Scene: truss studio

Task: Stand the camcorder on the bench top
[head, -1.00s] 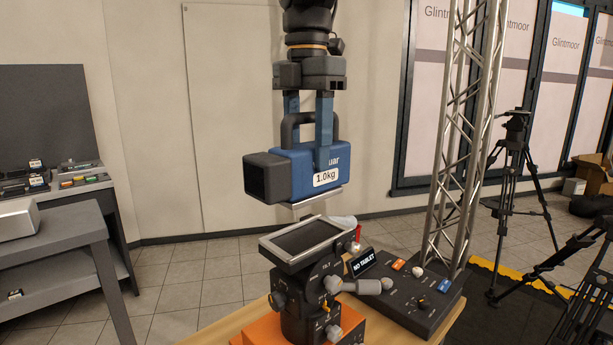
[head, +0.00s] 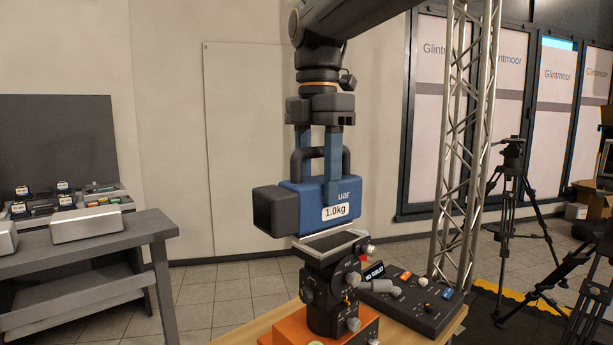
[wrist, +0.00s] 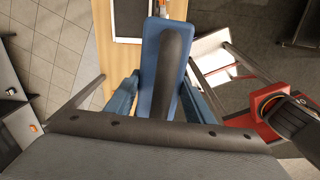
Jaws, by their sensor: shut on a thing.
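The blue camcorder (head: 312,202), with a dark square hood, a top handle and a "1.0kg" label, is held upright in the head view. My gripper (head: 320,180) is shut on it from above, its blue fingers on either side of the handle. In the wrist view the camcorder (wrist: 152,60) lies between the fingers. In the head view its underside overlaps the dark plate of the mount (head: 325,285); the wrist view shows a dark plate (wrist: 131,18) off to one side, so contact cannot be told. A grey bench (head: 140,228) stands at the left.
Silver boxes (head: 85,224) sit on the grey bench, with bare top to their right. The mount stands on an orange base on a wooden table (head: 445,322), beside a control panel (head: 418,300). A truss (head: 468,140) and tripods (head: 508,190) stand at the right.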

